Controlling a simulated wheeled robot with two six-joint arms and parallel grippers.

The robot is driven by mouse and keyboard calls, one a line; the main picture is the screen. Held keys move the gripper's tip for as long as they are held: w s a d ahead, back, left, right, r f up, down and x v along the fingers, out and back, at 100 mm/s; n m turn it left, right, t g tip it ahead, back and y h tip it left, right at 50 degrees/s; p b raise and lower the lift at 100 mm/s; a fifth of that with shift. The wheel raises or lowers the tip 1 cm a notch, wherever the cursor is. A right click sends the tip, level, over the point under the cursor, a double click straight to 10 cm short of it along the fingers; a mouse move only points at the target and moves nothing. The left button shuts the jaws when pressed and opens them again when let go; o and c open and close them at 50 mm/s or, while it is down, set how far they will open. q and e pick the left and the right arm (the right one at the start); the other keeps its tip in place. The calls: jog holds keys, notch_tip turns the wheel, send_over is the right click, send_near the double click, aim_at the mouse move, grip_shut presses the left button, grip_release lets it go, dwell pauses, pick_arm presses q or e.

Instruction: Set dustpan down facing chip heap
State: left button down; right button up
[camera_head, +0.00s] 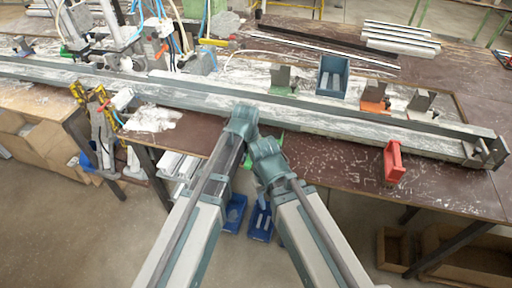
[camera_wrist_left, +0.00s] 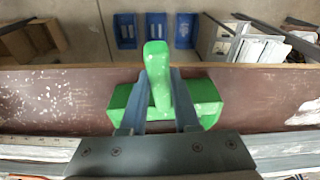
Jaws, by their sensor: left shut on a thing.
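The green dustpan (camera_wrist_left: 205,103) is in my left gripper (camera_wrist_left: 158,118); its upright-looking handle (camera_wrist_left: 156,75) lies between the two fingers, over the brown bench near its front edge. In the head view my left gripper (camera_head: 241,120) hides most of it, and only green bits (camera_head: 277,140) show. I cannot tell whether the pan touches the bench. A pale pile that looks like the chip heap (camera_head: 152,118) lies on the bench to the left. My right gripper (camera_head: 266,152) is beside the left one; its fingers are not clear.
A long metal profile (camera_head: 330,118) runs across the bench behind the grippers. A red block-like thing (camera_head: 394,162) stands at the front right, among scattered chips. A blue bin (camera_head: 333,76) and an orange clamp (camera_head: 374,96) stand behind. Blue bins (camera_head: 261,222) are on the floor.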

pick_arm(q)
jog(key=shift+r, duration=0.1)
dwell(0.8)
notch_tip(320, 180, up, 12)
jog(key=p, duration=1.2)
jog(key=shift+f, duration=0.2)
